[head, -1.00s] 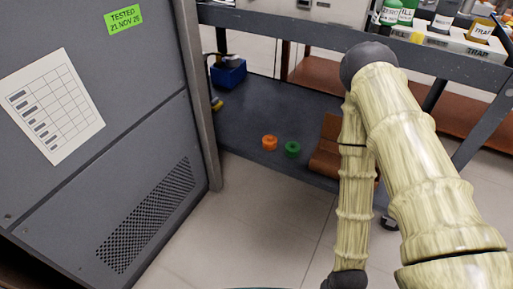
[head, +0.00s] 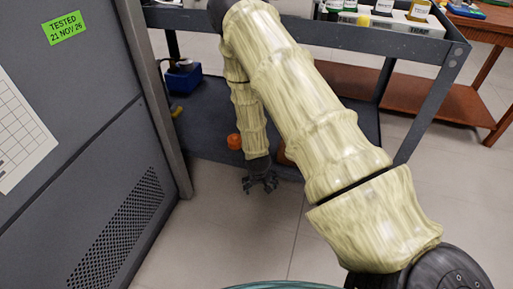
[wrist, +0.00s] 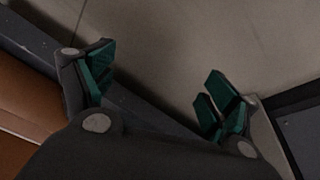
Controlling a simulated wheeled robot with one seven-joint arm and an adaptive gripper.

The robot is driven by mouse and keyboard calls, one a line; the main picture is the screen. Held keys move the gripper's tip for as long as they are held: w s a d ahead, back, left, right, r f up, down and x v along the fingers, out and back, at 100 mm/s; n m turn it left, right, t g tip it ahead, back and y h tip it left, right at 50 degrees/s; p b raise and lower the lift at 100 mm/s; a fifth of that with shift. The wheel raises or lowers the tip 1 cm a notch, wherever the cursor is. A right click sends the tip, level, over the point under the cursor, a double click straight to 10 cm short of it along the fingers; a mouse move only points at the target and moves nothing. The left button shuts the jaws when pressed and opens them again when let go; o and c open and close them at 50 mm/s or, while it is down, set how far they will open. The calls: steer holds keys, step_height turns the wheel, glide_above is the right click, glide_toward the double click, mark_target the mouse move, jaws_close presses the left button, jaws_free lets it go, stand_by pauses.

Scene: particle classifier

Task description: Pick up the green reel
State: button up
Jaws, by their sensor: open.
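The green reel is not visible now; in the earlier head view it lay on the lower shelf (head: 205,125) of the cart, right of the orange reel (head: 234,141). My arm now covers that spot. My gripper (head: 260,182) hangs at the shelf's front edge, below and right of the orange reel in the picture. In the wrist view my gripper (wrist: 158,82) is open and empty, its green-padded fingers apart over the pale floor and the shelf edge. No reel shows between the fingers.
A grey cabinet (head: 75,130) stands close on the left. A blue box (head: 183,83) sits at the back of the lower shelf. The cart's upper shelf (head: 310,32) overhangs it. A brown object (head: 281,152) shows partly behind my arm. Tiled floor in front is clear.

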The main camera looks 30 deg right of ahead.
steer(key=w+d+r+m+t, duration=0.1)
steer(key=w+d+r, duration=0.45)
steer(key=w, duration=0.25)
steer(key=w+d+r+m, duration=0.2)
steer(key=w+d+r, duration=0.35)
steer(key=w, duration=0.35)
steer(key=b+x, duration=0.2)
steer(key=x, duration=0.1)
steer(key=b+x, duration=0.1)
steer(key=shift+w+a+f, duration=0.2)
steer(key=shift+w+f, duration=0.1)
steer(key=shift+f, duration=0.05)
steer(key=shift+b+x, duration=1.7)
steer(key=shift+x, duration=1.05)
steer(key=shift+w+r, duration=0.1)
steer(key=shift+c, duration=0.3)
steer(key=c, duration=1.1)
steer(key=shift+r, duration=0.1)
steer(key=shift+c, duration=0.2)
